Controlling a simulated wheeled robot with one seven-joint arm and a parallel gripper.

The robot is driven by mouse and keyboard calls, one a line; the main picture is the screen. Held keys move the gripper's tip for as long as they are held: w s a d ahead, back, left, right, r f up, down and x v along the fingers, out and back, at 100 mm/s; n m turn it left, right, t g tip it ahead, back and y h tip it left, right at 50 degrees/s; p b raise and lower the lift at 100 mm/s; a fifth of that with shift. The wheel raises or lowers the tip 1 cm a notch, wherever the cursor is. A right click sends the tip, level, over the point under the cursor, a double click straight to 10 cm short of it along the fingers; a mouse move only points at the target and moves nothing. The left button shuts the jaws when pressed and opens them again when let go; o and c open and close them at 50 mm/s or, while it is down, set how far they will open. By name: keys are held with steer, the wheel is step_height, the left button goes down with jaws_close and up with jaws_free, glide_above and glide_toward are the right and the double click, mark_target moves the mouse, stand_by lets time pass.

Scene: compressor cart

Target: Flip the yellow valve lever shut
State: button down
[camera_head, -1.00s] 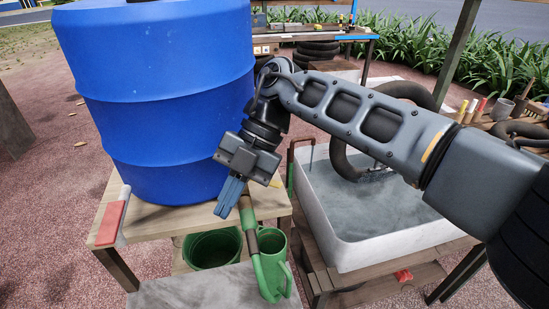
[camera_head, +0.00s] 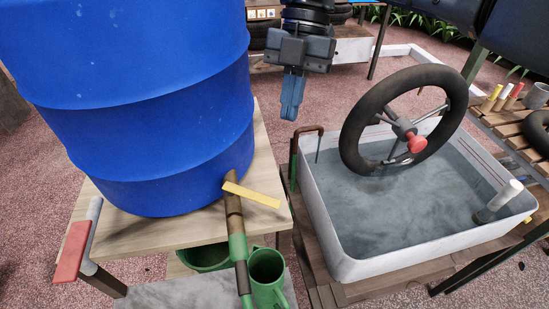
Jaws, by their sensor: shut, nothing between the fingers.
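The yellow valve lever (camera_head: 252,194) sits on a pipe (camera_head: 236,218) that comes from the foot of the blue barrel (camera_head: 150,100). The lever points to the right, across the pipe, tilted slightly down in the picture. My gripper (camera_head: 290,110) is shut and empty, fingers pointing down. It is above and to the right of the lever in the picture, clear of it. The pipe turns from brown to green and runs down beside a green watering can (camera_head: 268,278).
The barrel stands on a wooden table (camera_head: 262,150). To the right is a white tub (camera_head: 350,262) of water with a wheel (camera_head: 405,120) over it. A red-handled tool (camera_head: 72,252) sticks out at the table's left front corner. A green bucket (camera_head: 203,257) is below.

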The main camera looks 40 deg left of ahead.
mark_target(251, 197)
steer(key=s+d+f+p, duration=0.2)
steer(key=s+f+p, duration=0.1)
steer(key=s+f, duration=0.4)
steer(key=shift+x, duration=1.15)
